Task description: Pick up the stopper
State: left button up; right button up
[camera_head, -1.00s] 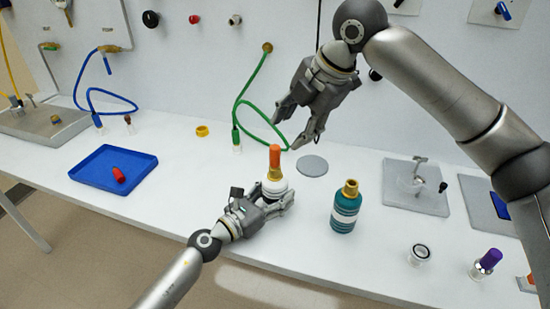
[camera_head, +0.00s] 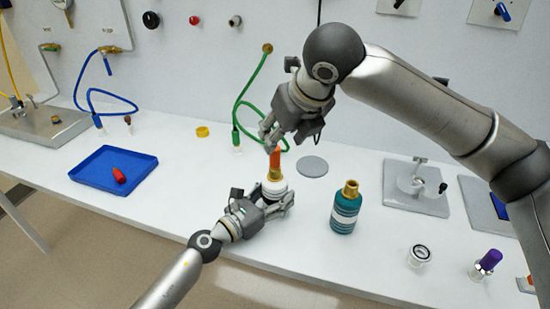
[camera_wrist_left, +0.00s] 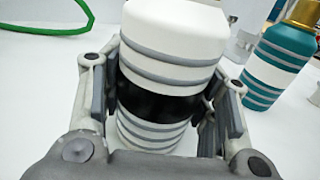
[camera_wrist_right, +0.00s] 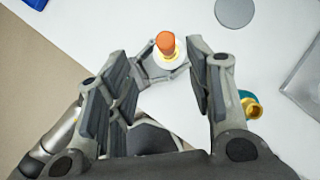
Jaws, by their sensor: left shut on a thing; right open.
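The orange stopper (camera_head: 275,158) stands upright in the gold neck of a white bottle (camera_head: 273,187). My left gripper (camera_head: 283,204) is shut around the white bottle's body; the left wrist view shows the grey-ringed bottle (camera_wrist_left: 175,40) between its fingers. My right gripper (camera_head: 270,135) is open, pointing down just above the stopper and partly covering its top in the head view. In the right wrist view the stopper (camera_wrist_right: 165,43) shows beyond the open fingertips, between them, with nothing in the jaws.
A teal bottle (camera_head: 345,208) with a gold neck stands to the right. A blue tray (camera_head: 90,176) with a red piece (camera_head: 119,176) lies to the left. A green hose (camera_head: 237,108) hangs behind. A grey disc (camera_head: 314,166) lies near the right gripper.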

aim_at(274, 159)
jog(key=x, duration=0.9)
jog(key=shift+w+d+f, duration=0.2)
jog(key=shift+w+d, duration=0.1)
jog(key=shift+w, duration=0.05)
grip_shut()
